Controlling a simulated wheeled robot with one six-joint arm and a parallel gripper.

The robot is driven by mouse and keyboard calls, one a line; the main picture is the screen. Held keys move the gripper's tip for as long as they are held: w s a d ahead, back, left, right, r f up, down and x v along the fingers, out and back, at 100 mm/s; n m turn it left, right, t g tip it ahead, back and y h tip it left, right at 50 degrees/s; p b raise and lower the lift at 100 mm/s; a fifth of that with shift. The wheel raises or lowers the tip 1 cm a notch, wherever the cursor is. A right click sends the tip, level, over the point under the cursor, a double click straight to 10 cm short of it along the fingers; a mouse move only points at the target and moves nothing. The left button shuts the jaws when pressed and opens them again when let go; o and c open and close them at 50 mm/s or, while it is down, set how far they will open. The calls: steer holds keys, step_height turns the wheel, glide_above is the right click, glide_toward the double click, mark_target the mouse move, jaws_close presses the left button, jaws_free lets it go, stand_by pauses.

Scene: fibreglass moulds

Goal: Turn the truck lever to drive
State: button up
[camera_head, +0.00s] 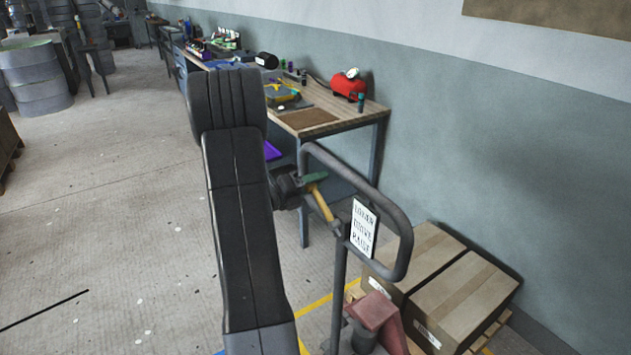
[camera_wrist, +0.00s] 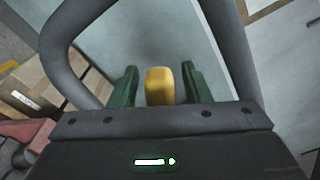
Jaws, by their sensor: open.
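The truck lever (camera_head: 321,203) is a yellow handle beside the looped grey handle (camera_head: 403,225) of the pallet truck. It tilts up and to the left from its pivot on the post. A white sign (camera_head: 363,229) by it lists lower, drive and raise. My gripper (camera_head: 316,184) is at the lever's upper end. In the wrist view the lever's yellow end (camera_wrist: 160,86) lies between the two green fingers of my gripper (camera_wrist: 157,88), with a narrow gap on each side. The fingers are open. The lever's lower part is hidden in the wrist view.
Cardboard boxes (camera_head: 462,290) sit on a wooden pallet behind the truck's red body (camera_head: 379,318). A workbench (camera_head: 330,118) with tools and a red tank (camera_head: 348,87) stands along the wall. The floor at left is mostly clear, with grey drums (camera_head: 38,77) far back.

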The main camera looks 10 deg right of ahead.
steer(key=shift+d, duration=0.2)
jaws_close()
